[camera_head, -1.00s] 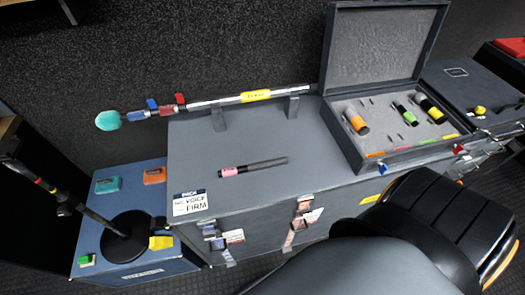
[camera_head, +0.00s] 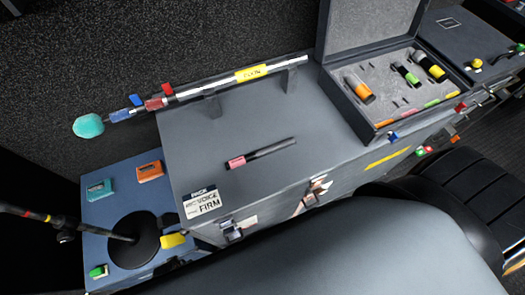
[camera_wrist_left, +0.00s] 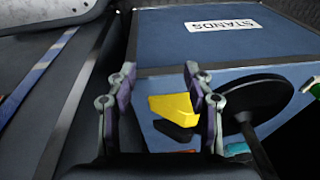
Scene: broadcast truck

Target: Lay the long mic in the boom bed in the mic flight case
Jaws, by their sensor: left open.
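A long dark mic with a pink band (camera_head: 262,152) lies flat on the grey case top (camera_head: 290,195), in the middle of the head view. The open mic flight case (camera_head: 362,123) stands at the upper right, with grey foam (camera_head: 385,100) inside. Several short mics with orange, green and yellow bands rest in the foam, and dark slots show beside them. I cannot tell which slot is the boom bed. My left gripper (camera_wrist_left: 160,72) is open and empty in the left wrist view. A yellow block (camera_wrist_left: 172,108) shows beyond and between its fingers. My right gripper is not in view.
A boom pole (camera_head: 215,86) with a teal tip rests on brackets along the case's back edge. A blue stands case (camera_head: 110,210) is at the left, with a round black stand base (camera_head: 132,240) on it. A closed dark case (camera_head: 455,35) is at the far right.

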